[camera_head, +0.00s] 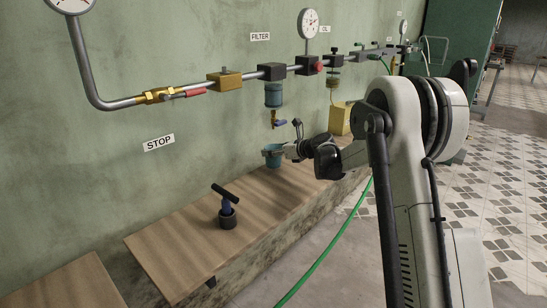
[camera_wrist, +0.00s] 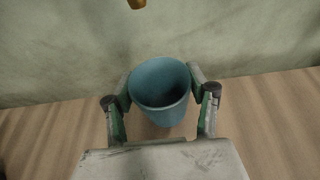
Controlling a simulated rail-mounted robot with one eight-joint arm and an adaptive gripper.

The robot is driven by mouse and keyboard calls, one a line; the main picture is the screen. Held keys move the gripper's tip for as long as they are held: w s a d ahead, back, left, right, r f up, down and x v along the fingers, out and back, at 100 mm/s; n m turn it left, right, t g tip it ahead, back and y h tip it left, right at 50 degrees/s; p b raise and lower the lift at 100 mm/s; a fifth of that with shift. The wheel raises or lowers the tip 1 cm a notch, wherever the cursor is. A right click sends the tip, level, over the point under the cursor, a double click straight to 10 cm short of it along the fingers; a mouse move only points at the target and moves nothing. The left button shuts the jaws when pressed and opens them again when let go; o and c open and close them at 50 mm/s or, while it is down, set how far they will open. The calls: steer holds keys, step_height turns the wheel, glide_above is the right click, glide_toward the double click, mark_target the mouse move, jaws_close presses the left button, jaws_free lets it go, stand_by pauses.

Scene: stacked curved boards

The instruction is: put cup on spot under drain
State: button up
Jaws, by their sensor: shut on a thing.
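A blue-teal cup (camera_head: 272,156) is upright beneath the filter drain in the head view. It also shows in the wrist view (camera_wrist: 160,92), with its open mouth up and apparently empty. My gripper (camera_head: 284,152) is shut on the cup, one finger on each side, as the wrist view (camera_wrist: 160,96) shows. The drain, a brass valve with a blue handle (camera_head: 277,122), hangs below the filter bowl (camera_head: 273,94). Its brass end (camera_wrist: 137,3) is at the top of the wrist view. I cannot tell whether the cup touches the bench, and no marked spot is visible.
The wooden bench (camera_head: 185,232) runs along the green wall. A dark cup-shaped holder with a black-handled tool (camera_head: 228,212) stands on it, left of the cup. A yellow box (camera_head: 340,118) is to the right. A green hose (camera_head: 325,247) hangs in front of the bench.

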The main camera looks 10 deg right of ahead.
steer(key=shift+f, duration=1.05)
steer(key=shift+f, duration=0.15)
steer(key=o, duration=1.2)
